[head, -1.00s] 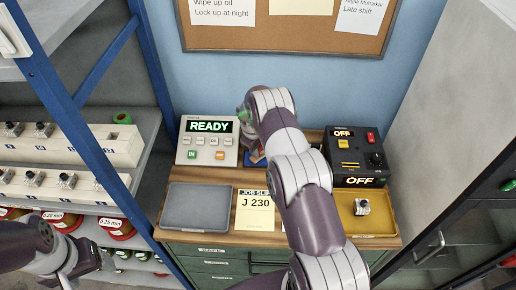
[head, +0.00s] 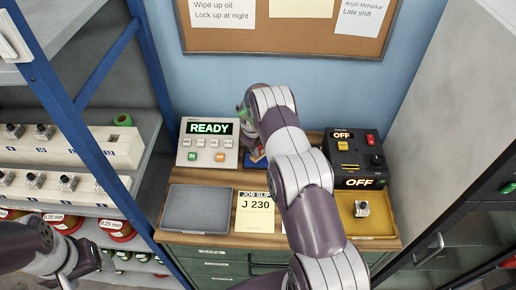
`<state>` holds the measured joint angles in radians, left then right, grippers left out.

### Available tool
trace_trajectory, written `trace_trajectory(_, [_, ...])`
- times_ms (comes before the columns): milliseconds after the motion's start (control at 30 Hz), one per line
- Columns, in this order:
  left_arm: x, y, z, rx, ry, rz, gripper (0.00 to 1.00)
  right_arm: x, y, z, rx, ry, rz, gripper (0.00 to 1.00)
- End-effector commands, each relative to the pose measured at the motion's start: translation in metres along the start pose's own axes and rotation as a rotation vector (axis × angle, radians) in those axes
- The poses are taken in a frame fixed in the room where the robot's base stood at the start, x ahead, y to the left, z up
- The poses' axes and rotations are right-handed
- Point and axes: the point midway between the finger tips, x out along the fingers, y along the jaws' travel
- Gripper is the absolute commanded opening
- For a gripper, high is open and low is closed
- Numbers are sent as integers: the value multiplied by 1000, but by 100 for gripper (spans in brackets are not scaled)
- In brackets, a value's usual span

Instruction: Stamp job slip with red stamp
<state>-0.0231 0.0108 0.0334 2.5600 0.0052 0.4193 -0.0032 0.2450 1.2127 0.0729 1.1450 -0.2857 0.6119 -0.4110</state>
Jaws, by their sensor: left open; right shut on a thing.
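The job slip (head: 255,213), a cream card reading "JOB SLIP J 230", lies flat on the wooden bench top. No stamp mark shows on it. My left gripper (head: 84,262) is open and empty at the lower left, away from the bench top.
A grey tray or pad (head: 198,208) lies left of the slip. The READY panel (head: 208,142) stands at the back left. A black power box (head: 356,158) and a yellow tray (head: 382,224) with a small metal part (head: 361,209) are at right. A blue-framed shelf (head: 72,119) stands left.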

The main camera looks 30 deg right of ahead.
Motion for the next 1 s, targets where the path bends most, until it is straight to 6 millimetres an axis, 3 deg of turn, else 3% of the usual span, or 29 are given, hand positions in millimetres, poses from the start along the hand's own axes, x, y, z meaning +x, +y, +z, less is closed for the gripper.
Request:
trace_trajectory(400, [-25,0,-3,0,0,0,72,-47,10,-1,1,2,1,12])
trace_trajectory(767, [-25,0,-3,0,0,0,72,-50,11,0,1,2,1,12])
trace_trajectory(867, [-16,0,-2,0,0,0,72,-46,9,-5,-3,5,2,12])
trace_trajectory(1000, [12,0,1,0,0,0,72,-60,10,-21,-23,13,5,12])
